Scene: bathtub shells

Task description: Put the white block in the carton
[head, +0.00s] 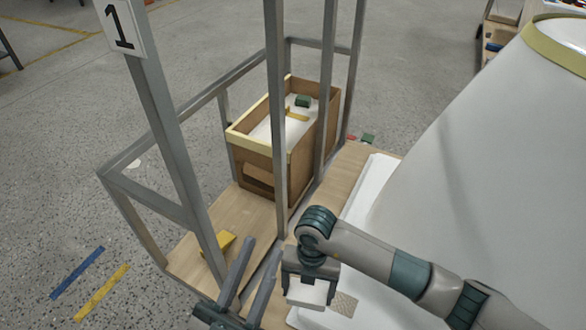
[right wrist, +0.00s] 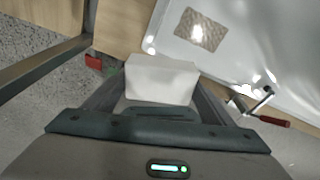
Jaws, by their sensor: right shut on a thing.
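The white block (head: 306,293) is between the fingers of my right gripper (head: 310,283), which is shut on it above the white sheet near the front. In the right wrist view the white block (right wrist: 160,78) sits between both fingers. The carton (head: 262,165) is a brown open box with a pale yellow rim. It stands on a wooden deck behind grey posts, farther back than my right gripper. Inside it show something white, a green block and a yellow piece. My left gripper (head: 263,246) is open and empty, left of the right one.
Grey frame posts (head: 278,100) stand in front of the carton and partly hide it. A yellow block (head: 218,246) lies on the wooden deck (head: 245,212). A large white shell (head: 480,150) fills the right side. A red-handled tool (right wrist: 272,120) shows in the wrist view.

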